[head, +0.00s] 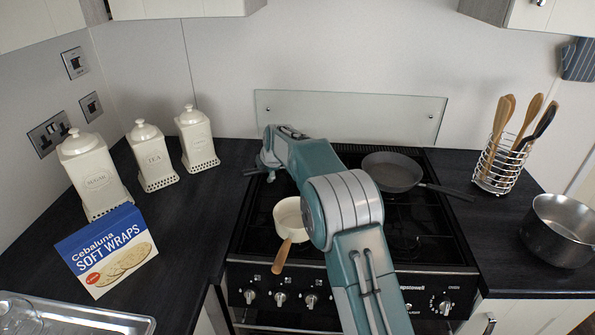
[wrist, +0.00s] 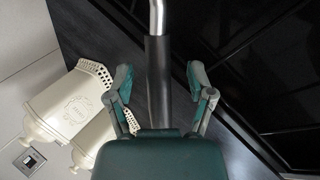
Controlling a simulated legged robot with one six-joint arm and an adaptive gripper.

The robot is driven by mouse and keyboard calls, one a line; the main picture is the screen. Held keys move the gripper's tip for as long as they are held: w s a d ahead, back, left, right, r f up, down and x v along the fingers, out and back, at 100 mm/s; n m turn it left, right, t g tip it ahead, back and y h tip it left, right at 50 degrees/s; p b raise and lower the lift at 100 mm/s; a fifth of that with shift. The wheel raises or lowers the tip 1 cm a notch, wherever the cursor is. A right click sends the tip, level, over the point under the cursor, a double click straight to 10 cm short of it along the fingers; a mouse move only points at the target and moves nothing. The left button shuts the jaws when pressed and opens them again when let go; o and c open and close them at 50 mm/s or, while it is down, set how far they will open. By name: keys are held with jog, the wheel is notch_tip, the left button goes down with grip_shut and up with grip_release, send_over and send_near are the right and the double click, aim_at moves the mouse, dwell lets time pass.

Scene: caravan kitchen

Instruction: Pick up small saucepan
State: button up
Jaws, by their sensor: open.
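My gripper (head: 268,160) is at the back left of the hob, in front of whatever is behind it. In the wrist view my gripper (wrist: 158,80) is open, with one finger on each side of a dark handle with a metal stem (wrist: 158,68). The handle's dark end (head: 250,172) shows left of my gripper in the head view. The pan body is hidden, so I cannot tell if it is the small saucepan. A small cream pan (head: 288,212) with a wooden handle (head: 281,257) stands on the front left of the hob, partly behind my arm.
A grey frying pan (head: 393,172) sits at the hob's back right. A steel pot (head: 562,230) and a utensil rack (head: 498,165) stand on the right worktop. Cream canisters (head: 150,160) and a wraps box (head: 106,250) stand on the left. A glass splashback (head: 350,115) is behind.

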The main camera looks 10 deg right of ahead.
jog(key=shift+a, duration=0.15)
grip_shut()
jog(key=shift+r, duration=0.1)
